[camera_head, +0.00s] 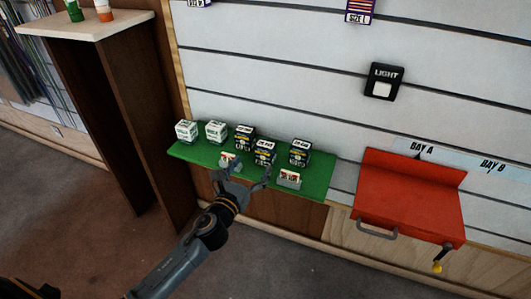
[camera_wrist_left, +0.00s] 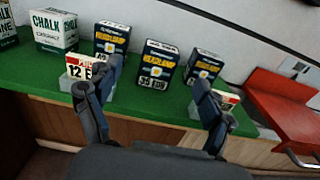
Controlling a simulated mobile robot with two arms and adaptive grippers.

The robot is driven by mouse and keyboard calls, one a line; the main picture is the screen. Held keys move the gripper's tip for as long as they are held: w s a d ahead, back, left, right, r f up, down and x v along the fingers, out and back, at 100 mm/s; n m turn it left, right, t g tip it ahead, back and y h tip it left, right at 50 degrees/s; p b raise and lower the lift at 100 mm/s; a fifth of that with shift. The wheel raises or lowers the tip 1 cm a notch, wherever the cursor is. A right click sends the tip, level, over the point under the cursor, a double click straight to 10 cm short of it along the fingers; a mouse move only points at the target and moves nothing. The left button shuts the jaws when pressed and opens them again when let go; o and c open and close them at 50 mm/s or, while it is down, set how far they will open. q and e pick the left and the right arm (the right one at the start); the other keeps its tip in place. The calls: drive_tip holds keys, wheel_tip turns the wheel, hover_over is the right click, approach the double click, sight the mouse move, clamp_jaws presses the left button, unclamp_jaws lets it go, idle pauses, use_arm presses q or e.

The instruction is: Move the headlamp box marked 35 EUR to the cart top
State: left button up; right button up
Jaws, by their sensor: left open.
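The headlamp box marked 35 EUR (camera_wrist_left: 157,65) is dark blue and white and stands upright on the green shelf, in the middle of three such boxes. In the head view it is the front one (camera_head: 264,153). My left gripper (camera_head: 246,176) is open and empty in front of the shelf. In the left wrist view its fingers (camera_wrist_left: 157,82) stand apart on either side of the 35 EUR box's position, with the box beyond them and apparently not touched. No cart top can be made out for sure. My right gripper is not in view.
Two other headlamp boxes (camera_head: 245,138) (camera_head: 300,151) flank it. White-green chalk boxes (camera_head: 216,132) stand left on the green shelf (camera_head: 318,182). Price card holders (camera_head: 289,179) line its front edge. A red handled unit (camera_head: 408,196) is right; a tall brown stand (camera_head: 110,110) is left.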

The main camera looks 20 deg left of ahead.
sight(262, 149)
use_arm(q)
drive_tip(key=w, duration=0.4)
drive_tip(key=shift+w+d, duration=0.1)
drive_tip(key=shift+w, duration=0.5)
drive_tip(key=w, duration=0.3)
drive_tip(key=w+b, duration=0.1)
drive_tip(key=w, duration=0.1)
drive_tip(key=shift+d+r, duration=0.1)
drive_tip(key=shift+d, duration=0.15)
drive_tip(key=shift+s, duration=0.1)
drive_tip(key=c, duration=1.4)
drive_tip(key=shift+c, duration=0.2)
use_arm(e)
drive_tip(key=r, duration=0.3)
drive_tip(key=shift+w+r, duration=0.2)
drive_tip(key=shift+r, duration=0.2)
use_arm(q)
drive_tip(key=shift+r, duration=0.25)
